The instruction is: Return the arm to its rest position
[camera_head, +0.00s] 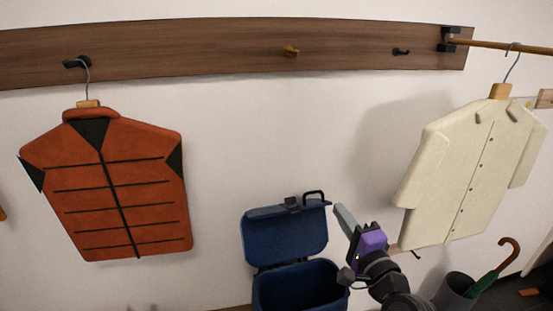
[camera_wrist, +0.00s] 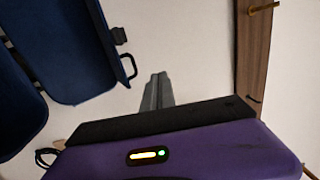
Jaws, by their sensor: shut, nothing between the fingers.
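My gripper (camera_head: 345,219) is at the lower middle right of the head view, with a purple body and grey fingers pointing up and left. It is shut and holds nothing. It is beside the raised lid of a blue box (camera_head: 284,235), just right of it, and left of the cream coat. In the wrist view the shut fingers of my gripper (camera_wrist: 158,90) stand against the bare wall. The blue box (camera_wrist: 70,50) shows at the left of the wrist view, apart from the fingers.
A wooden rail (camera_head: 200,48) with hooks runs along the wall. An orange vest (camera_head: 120,185) hangs at left. A cream coat (camera_head: 470,170) hangs from a rod (camera_head: 510,48) at right. A green umbrella (camera_head: 483,284) stands in a grey bin (camera_head: 455,290).

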